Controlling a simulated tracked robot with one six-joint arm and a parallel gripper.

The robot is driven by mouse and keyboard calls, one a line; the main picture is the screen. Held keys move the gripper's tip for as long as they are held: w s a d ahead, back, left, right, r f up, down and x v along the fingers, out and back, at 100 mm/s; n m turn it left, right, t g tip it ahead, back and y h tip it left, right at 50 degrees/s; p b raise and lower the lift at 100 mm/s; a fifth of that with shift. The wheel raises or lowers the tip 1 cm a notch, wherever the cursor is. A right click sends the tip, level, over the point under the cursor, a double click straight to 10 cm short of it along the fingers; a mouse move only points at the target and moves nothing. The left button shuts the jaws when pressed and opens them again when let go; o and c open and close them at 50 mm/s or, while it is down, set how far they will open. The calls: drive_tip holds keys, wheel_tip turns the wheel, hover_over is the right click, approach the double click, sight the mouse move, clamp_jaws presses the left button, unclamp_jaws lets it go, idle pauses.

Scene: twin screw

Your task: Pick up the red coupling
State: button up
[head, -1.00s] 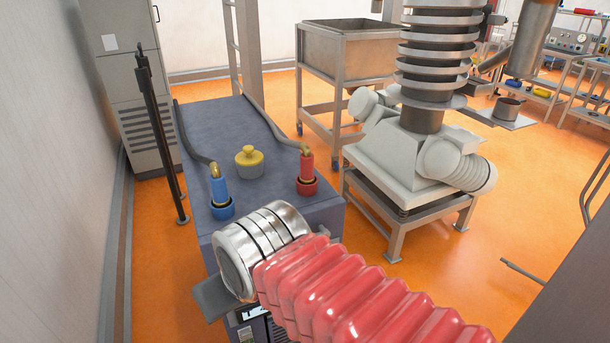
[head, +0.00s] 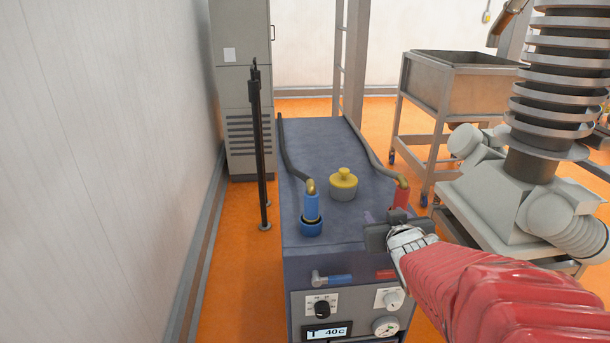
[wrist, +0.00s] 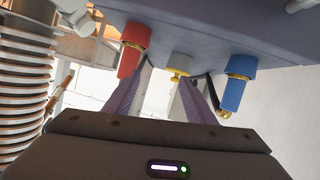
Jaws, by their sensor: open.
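The red coupling (head: 401,194) stands upright on the right side of the blue-grey unit's top (head: 325,160), with a hose joined to its brass end. My gripper (head: 397,215) is in front of it and hides its lower part. In the wrist view, the picture appears upside down. The red coupling (wrist: 132,52) is there just left of the left finger's tip. My gripper (wrist: 168,75) has its two purplish fingers apart, with nothing held between them. I cannot tell whether a finger touches the coupling.
A blue coupling (head: 311,207) with a hose stands at the left of the unit. A yellow-topped knob (head: 343,183) sits between the couplings. A large ribbed column (head: 548,90) on a white base stands close on the right. A black stand (head: 260,150) is at the left.

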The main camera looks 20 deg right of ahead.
sight(406, 196)
drive_tip(key=s+d+t, duration=0.2)
drive_tip(key=d+t, duration=0.2)
drive_tip(key=d, duration=0.4)
drive_tip(key=shift+s+f+t+y, duration=0.15)
drive_tip(key=shift+s+t+y, duration=0.1)
drive_tip(key=shift+t+y, duration=0.15)
drive_tip(key=shift+x, duration=4.4)
drive_tip(key=x, duration=0.5)
drive_tip(key=shift+c, duration=0.3)
